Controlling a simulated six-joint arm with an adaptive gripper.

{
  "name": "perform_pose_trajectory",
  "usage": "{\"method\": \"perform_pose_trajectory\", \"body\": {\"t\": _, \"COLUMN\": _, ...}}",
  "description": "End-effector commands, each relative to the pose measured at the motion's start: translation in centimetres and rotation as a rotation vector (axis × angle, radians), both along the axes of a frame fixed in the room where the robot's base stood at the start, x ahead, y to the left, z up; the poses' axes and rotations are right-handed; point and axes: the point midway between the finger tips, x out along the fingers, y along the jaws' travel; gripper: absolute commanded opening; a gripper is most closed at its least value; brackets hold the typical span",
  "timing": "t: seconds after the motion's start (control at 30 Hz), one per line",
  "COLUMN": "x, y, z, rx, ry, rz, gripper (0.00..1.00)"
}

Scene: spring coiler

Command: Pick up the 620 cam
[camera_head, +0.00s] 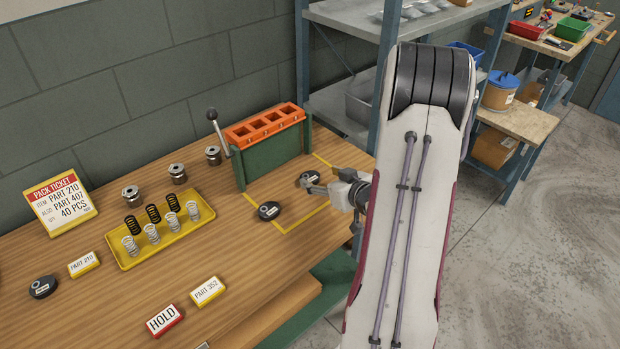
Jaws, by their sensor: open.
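Three black discs that look like cams lie on the wooden bench, and the marks on them are too small to read, so I cannot tell which is the 620. One disc (269,211) lies inside the yellow outline on the bench. Another disc (308,177) lies farther back and is partly hidden by my gripper. The third disc (42,287) lies at the far left front. My gripper (313,184) is open, low at the right bench edge, with its fingers at or just over the back disc. I cannot tell whether they touch it.
A green press-like stand (270,153) with an orange slotted top and a lever is just behind my gripper. A yellow tray (122,258) holds several springs. Metal bushings (177,174), a pack ticket (60,204), part cards (207,291) and a HOLD sign (164,320) stand around it.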

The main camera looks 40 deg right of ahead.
Motion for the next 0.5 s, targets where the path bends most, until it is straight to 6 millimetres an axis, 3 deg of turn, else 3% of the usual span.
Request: {"method": "perform_pose_trajectory", "body": {"t": 0.5, "x": 0.61, "y": -0.05, "z": -0.35, "rx": -0.001, "ry": -0.001, "rz": 0.0, "gripper": 0.61}}
